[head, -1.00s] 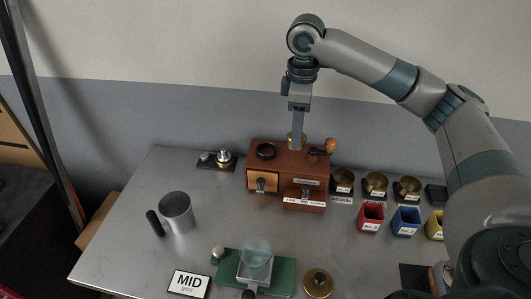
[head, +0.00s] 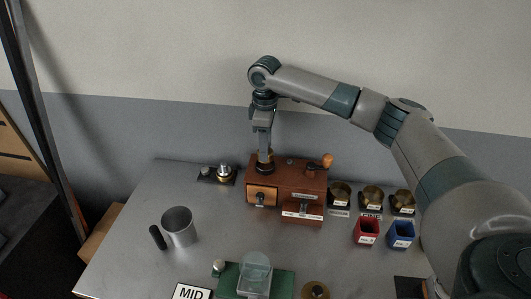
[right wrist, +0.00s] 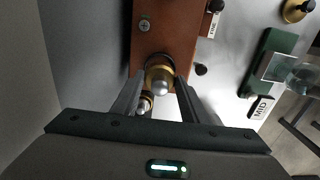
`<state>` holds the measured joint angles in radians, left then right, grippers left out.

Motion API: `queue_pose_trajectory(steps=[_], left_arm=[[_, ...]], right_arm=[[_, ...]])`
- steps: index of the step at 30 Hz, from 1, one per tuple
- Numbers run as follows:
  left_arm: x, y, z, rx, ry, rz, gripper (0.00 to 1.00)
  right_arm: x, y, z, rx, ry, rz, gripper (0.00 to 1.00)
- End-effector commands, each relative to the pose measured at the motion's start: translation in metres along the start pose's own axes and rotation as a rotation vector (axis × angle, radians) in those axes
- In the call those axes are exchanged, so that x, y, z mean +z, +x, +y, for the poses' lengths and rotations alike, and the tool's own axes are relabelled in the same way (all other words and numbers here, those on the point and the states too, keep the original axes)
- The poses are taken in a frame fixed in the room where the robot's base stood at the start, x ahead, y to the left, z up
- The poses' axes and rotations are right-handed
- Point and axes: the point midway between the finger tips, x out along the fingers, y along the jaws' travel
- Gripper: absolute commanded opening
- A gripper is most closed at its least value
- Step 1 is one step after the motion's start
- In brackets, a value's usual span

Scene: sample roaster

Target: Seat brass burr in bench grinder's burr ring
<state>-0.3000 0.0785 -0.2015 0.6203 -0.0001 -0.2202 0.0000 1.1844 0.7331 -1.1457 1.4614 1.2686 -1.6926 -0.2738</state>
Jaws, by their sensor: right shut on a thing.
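The wooden bench grinder (head: 313,180) stands at the back of the metal table. Its dark burr ring (head: 265,169) is on the left part of its top. My right gripper (head: 265,151) points down over that ring, shut on the brass burr (head: 264,157). The burr is directly above the ring or at its rim; I cannot tell whether they touch. My left gripper is not in view.
A black plate with a metal-and-brass piece (head: 223,172) stands left of the grinder. The orange-knobbed crank (head: 326,161) is on its right. Brass bowls (head: 371,194), red (head: 366,231) and blue cups (head: 400,235) stand right. A metal cup (head: 179,225) and green scale (head: 283,284) are nearer.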

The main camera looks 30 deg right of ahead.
Motion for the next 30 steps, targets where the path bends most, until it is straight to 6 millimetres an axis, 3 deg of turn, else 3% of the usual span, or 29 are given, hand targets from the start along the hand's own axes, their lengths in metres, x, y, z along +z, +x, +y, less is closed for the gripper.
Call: queue_pose_trajectory(steps=[11, 22, 30], left_arm=[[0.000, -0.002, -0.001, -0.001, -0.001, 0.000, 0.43], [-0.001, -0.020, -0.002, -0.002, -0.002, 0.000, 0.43], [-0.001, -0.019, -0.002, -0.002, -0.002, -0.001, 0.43]], right_arm=[[-0.001, 0.001, 0.001, 0.001, 0.001, 0.000, 0.09], [0.000, 0.037, 0.001, 0.000, 0.000, 0.000, 0.09], [0.000, 0.040, 0.001, 0.001, 0.000, 0.000, 0.09]])
